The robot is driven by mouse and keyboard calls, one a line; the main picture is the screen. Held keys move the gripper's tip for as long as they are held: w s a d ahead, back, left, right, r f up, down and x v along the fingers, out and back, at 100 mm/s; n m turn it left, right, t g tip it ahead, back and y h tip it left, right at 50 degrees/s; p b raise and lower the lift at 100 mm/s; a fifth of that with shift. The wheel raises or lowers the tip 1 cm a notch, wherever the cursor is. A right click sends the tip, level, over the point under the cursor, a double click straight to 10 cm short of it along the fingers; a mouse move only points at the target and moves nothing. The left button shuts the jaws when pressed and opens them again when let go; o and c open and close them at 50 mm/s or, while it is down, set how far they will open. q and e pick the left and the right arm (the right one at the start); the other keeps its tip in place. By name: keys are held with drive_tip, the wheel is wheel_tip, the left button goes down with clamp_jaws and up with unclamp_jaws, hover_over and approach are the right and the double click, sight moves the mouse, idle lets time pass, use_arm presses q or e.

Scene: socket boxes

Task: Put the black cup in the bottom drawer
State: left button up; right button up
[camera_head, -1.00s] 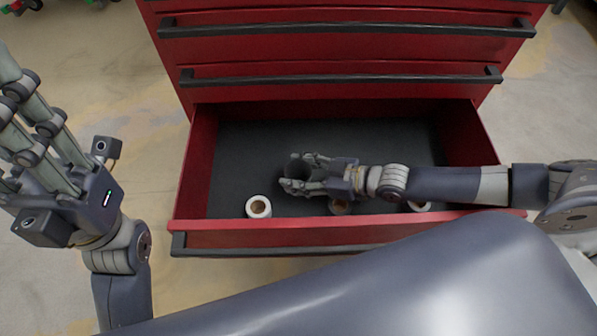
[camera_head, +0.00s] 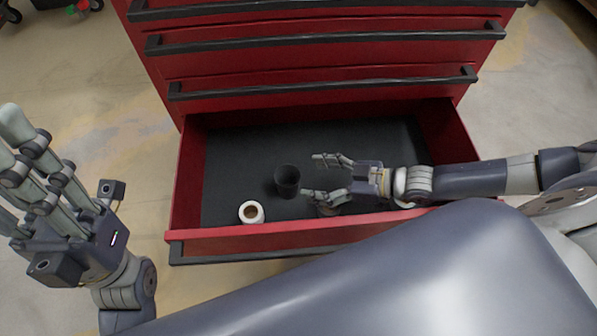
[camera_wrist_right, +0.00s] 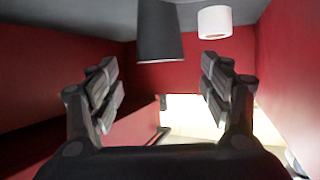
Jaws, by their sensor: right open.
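The black cup (camera_head: 287,181) stands upright on the dark floor of the open bottom drawer (camera_head: 235,160). It also shows in the right wrist view (camera_wrist_right: 160,32), ahead of the fingers and clear of them. My right gripper (camera_head: 322,176) is inside the drawer, to the right of the cup, open and empty, its fingers pointing at the cup with a gap between. The right wrist view shows both fingers (camera_wrist_right: 163,95) spread apart. My left gripper (camera_head: 35,165) is at the left, outside the drawer, with its fingers apart and nothing between them.
A white roll (camera_head: 251,212) stands in the drawer, in front and to the left of the cup; a white roll also shows in the right wrist view (camera_wrist_right: 215,22). Another roll (camera_head: 328,209) is partly hidden under my right gripper. The drawer's back and left are clear.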

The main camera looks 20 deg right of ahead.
drive_tip(key=shift+p+v, duration=0.35)
drive_tip(key=shift+v, duration=1.45)
